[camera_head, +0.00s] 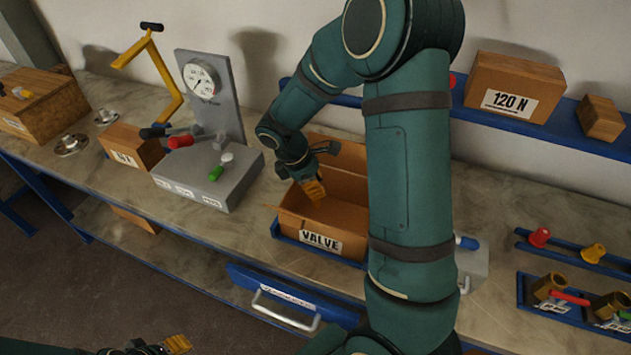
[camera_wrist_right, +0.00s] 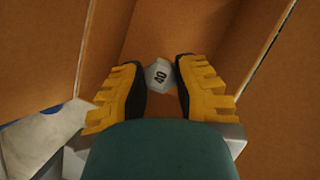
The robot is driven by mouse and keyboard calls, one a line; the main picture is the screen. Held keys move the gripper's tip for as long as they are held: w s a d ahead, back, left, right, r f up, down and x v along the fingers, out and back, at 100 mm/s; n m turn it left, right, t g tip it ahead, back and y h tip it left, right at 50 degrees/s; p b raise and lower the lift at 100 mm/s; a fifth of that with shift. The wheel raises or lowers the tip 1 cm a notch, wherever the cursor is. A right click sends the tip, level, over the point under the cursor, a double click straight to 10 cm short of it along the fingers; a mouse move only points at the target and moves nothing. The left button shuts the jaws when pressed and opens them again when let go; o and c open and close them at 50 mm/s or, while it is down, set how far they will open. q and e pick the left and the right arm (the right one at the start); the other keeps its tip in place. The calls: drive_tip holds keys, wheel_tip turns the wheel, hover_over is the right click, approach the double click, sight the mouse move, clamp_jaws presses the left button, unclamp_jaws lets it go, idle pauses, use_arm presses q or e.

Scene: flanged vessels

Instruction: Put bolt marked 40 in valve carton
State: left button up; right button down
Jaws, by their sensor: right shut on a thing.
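The open valve carton (camera_head: 292,222), labelled VALVE, stands on the workbench in the middle of the head view. My right gripper (camera_head: 314,190) points down into the carton's opening. In the right wrist view, my right gripper (camera_wrist_right: 158,85) is shut on the bolt marked 40 (camera_wrist_right: 159,72), whose pale head with the number shows between the yellow fingertips. The carton's brown inner walls (camera_wrist_right: 205,30) surround it there. The head view does not show the bolt. My left gripper (camera_head: 178,345) is partly in view at the bottom edge, away from the bench; its opening is unclear.
A grey gauge stand (camera_head: 215,185) with coloured levers stands left of the carton. A 120 N box (camera_head: 514,85) sits on the blue rear shelf. Blue racks with fittings (camera_head: 570,300) are at the right. My right arm covers part of the carton's right side.

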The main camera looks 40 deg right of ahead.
sight(315, 206)
drive_tip(key=shift+f+b, duration=1.15)
drive_tip(key=shift+f, duration=0.75)
drive_tip(key=shift+f+b, duration=0.4)
drive_tip(key=shift+f, duration=0.25)
drive_tip(key=c, duration=0.8)
unclamp_jaws()
drive_tip(key=v, duration=1.2)
drive_tip(key=shift+s+r, duration=0.1)
